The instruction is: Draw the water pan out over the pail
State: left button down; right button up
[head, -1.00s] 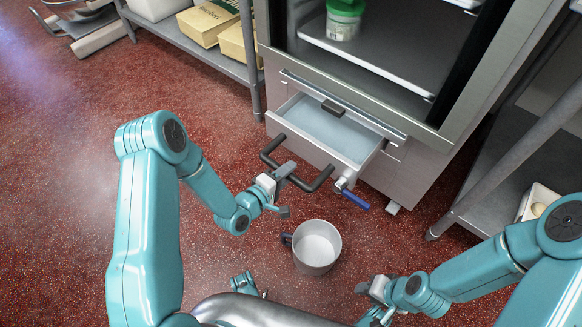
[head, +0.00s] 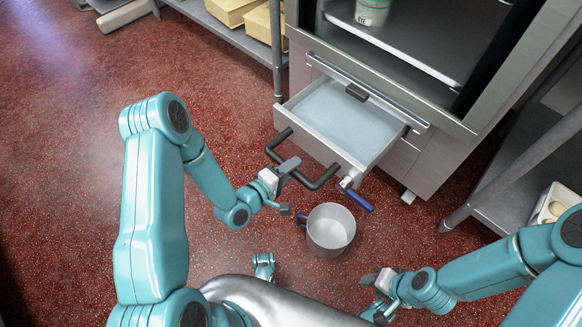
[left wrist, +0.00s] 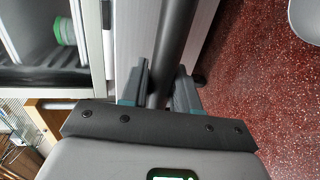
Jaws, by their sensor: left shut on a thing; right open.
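The water pan (head: 322,146) is a drawer-like metal pan, partly out of the cabinet, with pale water inside. Its dark handle (head: 318,185) runs along the front; the bar also shows in the left wrist view (left wrist: 176,40). My left gripper (head: 285,187) is shut on the handle, its fingers on both sides of the bar. A tap with a blue lever (head: 358,199) sits at the pan's front right corner. The pail (head: 331,230), grey and empty-looking, stands upright on the floor just in front of the tap. My right gripper (head: 370,294) is open and empty, nearer me.
The steel cabinet (head: 430,160) stands behind the pan, with a green-lidded tub (head: 372,12) inside. A shelf rack (head: 222,28) with yellow boxes is at the back left. Another rack (head: 500,196) is at the right. The red floor at left is clear.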

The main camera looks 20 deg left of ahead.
pick_arm(q)
jog(key=c, duration=1)
grip_release()
jog(key=shift+o, duration=0.2)
jog(key=p+v, duration=0.3)
jog(key=v, duration=1.3)
jog(key=shift+p, duration=0.35)
jog(key=shift+s+a, duration=0.1)
jog(key=shift+a, duration=0.05)
